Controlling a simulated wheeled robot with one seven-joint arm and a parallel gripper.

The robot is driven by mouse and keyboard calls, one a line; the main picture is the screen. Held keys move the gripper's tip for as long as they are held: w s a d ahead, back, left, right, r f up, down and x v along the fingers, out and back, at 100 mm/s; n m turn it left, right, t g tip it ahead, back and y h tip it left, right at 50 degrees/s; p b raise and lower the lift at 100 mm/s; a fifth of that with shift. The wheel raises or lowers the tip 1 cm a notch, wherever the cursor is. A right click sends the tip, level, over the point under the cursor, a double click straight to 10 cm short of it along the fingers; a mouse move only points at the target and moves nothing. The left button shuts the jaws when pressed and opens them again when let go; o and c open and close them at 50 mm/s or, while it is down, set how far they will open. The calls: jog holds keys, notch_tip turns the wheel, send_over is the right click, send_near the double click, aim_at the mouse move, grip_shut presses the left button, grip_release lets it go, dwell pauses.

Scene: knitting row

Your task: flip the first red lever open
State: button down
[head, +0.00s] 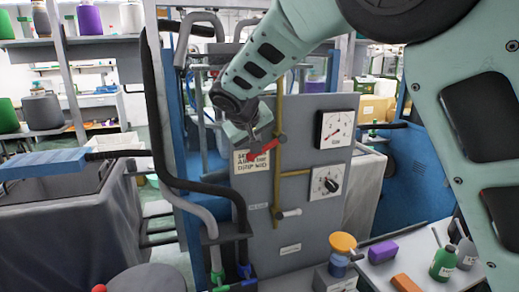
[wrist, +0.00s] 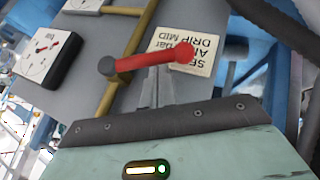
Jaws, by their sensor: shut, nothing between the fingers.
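The red lever (head: 263,152) is on the upper part of a yellow vertical pipe (head: 278,175) on a grey panel. Its handle points left and slightly down from the pivot. In the wrist view the red lever (wrist: 150,59) runs across the picture, with its grey pivot at left and its rounded red end at right. My gripper (head: 256,141) is at the lever in the head view. In the wrist view its fingers (wrist: 157,80) are together and empty, with their tips at the handle's lower edge in the picture. I cannot tell whether they touch it.
A printed sign (head: 252,176) sits behind the lever. Two dials (head: 337,128) are to the right, and a white-handled valve (head: 290,213) is lower on the pipe. Black and grey hoses (head: 160,120) stand at left. A bench with bottles (head: 443,263) is at lower right.

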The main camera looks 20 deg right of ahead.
jog(key=f+n+h+b, duration=0.1)
jog(key=f+h+b, duration=0.1)
jog(key=b, duration=0.1)
jog(key=f+n+t+h+b, duration=0.1)
jog(key=f+h+b, duration=0.1)
jog(key=b, duration=0.2)
jog(key=d+f+h+b, duration=0.1)
jog(key=h+b, duration=0.1)
jog(key=b, duration=0.1)
jog(key=shift+f+n, duration=0.4)
jog(key=d+n+h+b, duration=0.1)
jog(key=b, duration=0.1)
jog(key=d+f+t+h+b, duration=0.1)
jog(key=h+b, duration=0.1)
jog(key=b, duration=0.1)
jog(key=shift+f+n+t, duration=0.3)
jog(key=shift+n, duration=0.1)
jog(key=shift+d+h+b, duration=0.15)
jog(key=shift+h+b, duration=0.15)
jog(key=shift+d+b, duration=0.3)
jog(key=shift+b, duration=0.15)
jog(key=shift+d, duration=0.1)
